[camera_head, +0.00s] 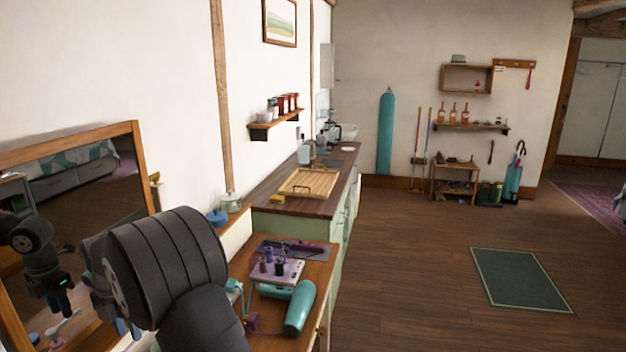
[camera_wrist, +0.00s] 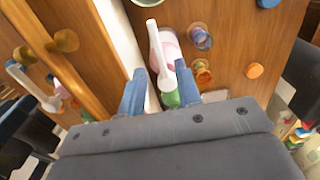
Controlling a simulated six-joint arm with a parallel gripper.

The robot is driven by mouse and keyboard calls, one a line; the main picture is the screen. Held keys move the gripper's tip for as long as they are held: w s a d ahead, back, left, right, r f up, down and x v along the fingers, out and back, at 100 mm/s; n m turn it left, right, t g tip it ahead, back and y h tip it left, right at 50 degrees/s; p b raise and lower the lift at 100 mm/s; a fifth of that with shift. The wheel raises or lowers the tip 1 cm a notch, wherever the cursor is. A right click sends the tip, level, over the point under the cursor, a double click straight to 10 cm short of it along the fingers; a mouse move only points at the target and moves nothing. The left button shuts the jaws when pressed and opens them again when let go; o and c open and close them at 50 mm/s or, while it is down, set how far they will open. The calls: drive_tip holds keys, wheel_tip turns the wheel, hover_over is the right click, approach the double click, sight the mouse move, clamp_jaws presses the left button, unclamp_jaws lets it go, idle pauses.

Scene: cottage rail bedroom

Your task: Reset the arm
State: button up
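My gripper (camera_wrist: 159,70) points down over a wooden dresser top (camera_wrist: 232,45) in the wrist view. Its two blue fingers stand apart, so it is open. A white long-handled item (camera_wrist: 152,40) and a pink-and-white item (camera_wrist: 171,45) show between and beyond the fingers; I see no finger closed on them. A green piece (camera_wrist: 171,99) shows low between the fingers. In the head view my dark arm (camera_head: 165,265) bends over the dresser at the lower left and hides most of my gripper. The mirror (camera_head: 138,165) reflects the arm with its fingers pointing down.
Small jars (camera_wrist: 200,37) and an orange disc (camera_wrist: 254,71) are near the gripper. A teal hair dryer (camera_head: 299,308) and a tray of bottles (camera_head: 276,271) are right of the arm. The kitchen counter (camera_head: 268,192) lies beyond. Open floor (camera_head: 405,265) spreads to the right.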

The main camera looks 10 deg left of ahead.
drive_tip(key=shift+f, duration=1.4)
wheel_tip(320, 180, up, 17)
wheel_tip(320, 180, down, 16)
drive_tip(key=shift+f, duration=0.2)
drive_tip(key=shift+d+f, duration=0.1)
drive_tip(key=shift+f, duration=0.25)
drive_tip(key=shift+d+m, duration=0.25)
drive_tip(key=shift+m, duration=0.5)
drive_tip(key=shift+d+m, duration=0.2)
drive_tip(key=shift+m, duration=0.55)
drive_tip(key=shift+o, duration=0.4)
drive_tip(key=shift+r, duration=0.1)
